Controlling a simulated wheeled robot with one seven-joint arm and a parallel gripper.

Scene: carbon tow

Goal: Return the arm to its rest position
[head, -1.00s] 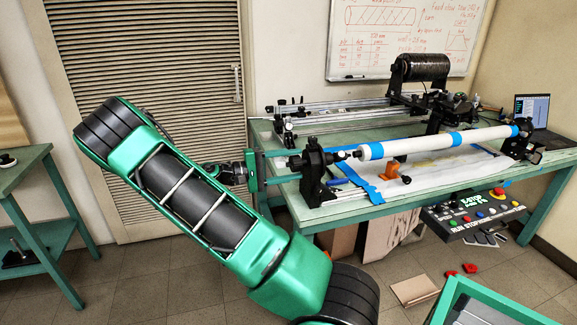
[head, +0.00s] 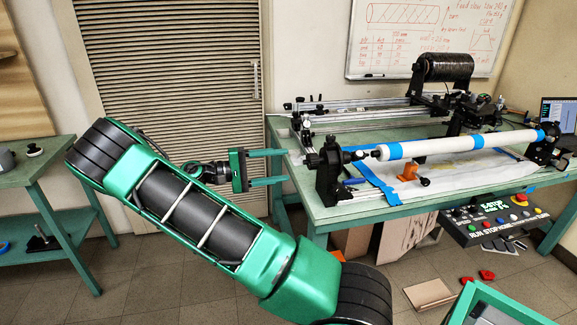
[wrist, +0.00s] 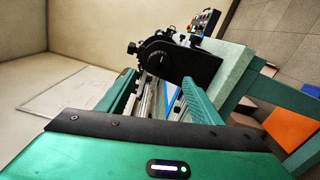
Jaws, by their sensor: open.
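My gripper (head: 283,167) is open, with its two green fingers parallel and pointing right in the head view. It is empty, just left of the table's left end. My green and black arm spans the left and middle of that view. In the wrist view the two fingers (wrist: 150,95) are spread apart, with the winding machine's black end bracket beyond them and nothing between them.
The green table (head: 350,212) carries the winding machine, with its black end bracket (head: 328,170) nearest my gripper and a white tube (head: 455,145) with blue bands. A black spool (head: 445,68) stands behind. A side table (head: 45,170) is at left. Floor between the tables looks clear.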

